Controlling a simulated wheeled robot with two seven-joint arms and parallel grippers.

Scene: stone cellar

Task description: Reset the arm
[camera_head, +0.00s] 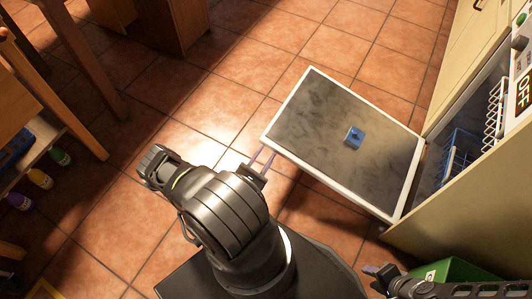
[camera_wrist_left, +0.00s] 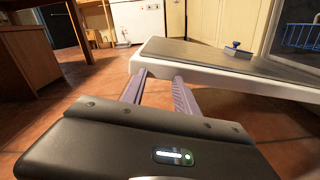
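My left gripper (camera_head: 262,158) is in the middle of the head view, beside the near left edge of a lowered appliance door (camera_head: 310,110). In the left wrist view its two purple-grey fingers (camera_wrist_left: 160,76) are spread apart with nothing between them, pointing toward the door's white edge (camera_wrist_left: 225,78). Whether the fingertips touch the door is unclear. My right gripper (camera_head: 372,270) is at the bottom right of the head view, mostly hidden, and its opening cannot be made out.
A blue piece (camera_head: 355,137) sits on the door's inner face. The open appliance holds a blue rack (camera_head: 460,150) and has an "OFF" panel (camera_head: 522,92). A green box (camera_head: 455,270) is at bottom right. Wooden furniture and bottles (camera_head: 40,178) are at left. Tiled floor (camera_head: 180,95) is clear.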

